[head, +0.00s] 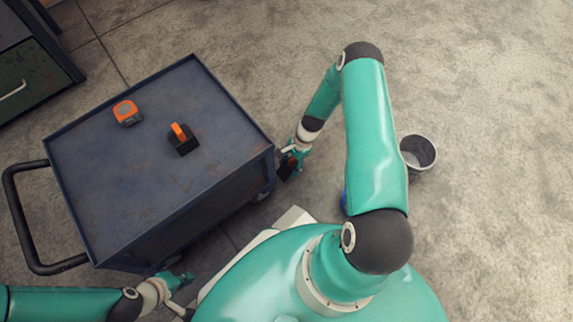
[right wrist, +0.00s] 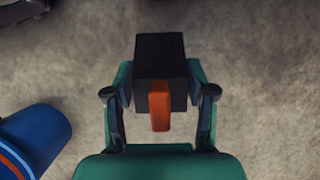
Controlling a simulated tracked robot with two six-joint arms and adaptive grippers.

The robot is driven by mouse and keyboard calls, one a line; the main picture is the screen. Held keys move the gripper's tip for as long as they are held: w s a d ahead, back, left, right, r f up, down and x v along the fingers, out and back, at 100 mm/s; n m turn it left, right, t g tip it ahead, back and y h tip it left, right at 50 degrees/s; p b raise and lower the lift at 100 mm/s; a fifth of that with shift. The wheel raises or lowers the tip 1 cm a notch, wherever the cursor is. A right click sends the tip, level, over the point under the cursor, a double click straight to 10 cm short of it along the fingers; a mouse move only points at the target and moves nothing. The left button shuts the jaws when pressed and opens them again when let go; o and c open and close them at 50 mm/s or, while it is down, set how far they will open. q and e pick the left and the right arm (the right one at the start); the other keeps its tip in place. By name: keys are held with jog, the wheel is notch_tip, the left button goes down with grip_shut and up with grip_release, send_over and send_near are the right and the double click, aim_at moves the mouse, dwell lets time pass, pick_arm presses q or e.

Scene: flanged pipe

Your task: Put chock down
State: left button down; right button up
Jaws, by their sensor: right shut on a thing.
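A black chock (right wrist: 160,60) with an orange handle (right wrist: 160,107) is held between the two fingers of my right gripper (right wrist: 160,95) in the right wrist view. In the head view my right gripper (head: 290,166) is just off the right edge of the cart, and the held chock (head: 288,171) shows only as a small dark and red shape. Bare floor is behind it in the right wrist view. A second black chock (head: 185,146) with an orange handle stands on the cart top. My left gripper (head: 181,281) is near the cart's front corner, empty, with its fingers apart.
The blue-grey cart (head: 95,165) has a raised rim and a black handle at left. An orange and black device (head: 126,112) lies on its top. A grey bucket (head: 419,152) stands on the floor at right. A blue cylinder (right wrist: 40,140) shows at lower left in the wrist view.

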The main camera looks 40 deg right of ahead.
jog(key=shift+f+b, duration=1)
jog(key=shift+f, duration=1.25)
jog(key=shift+f, duration=0.1)
jog(key=o, duration=1.3)
jog(key=p+v, duration=0.5)
jog(key=v, duration=0.7)
jog(key=shift+a+p, duration=0.1)
jog(key=shift+p, duration=0.25)
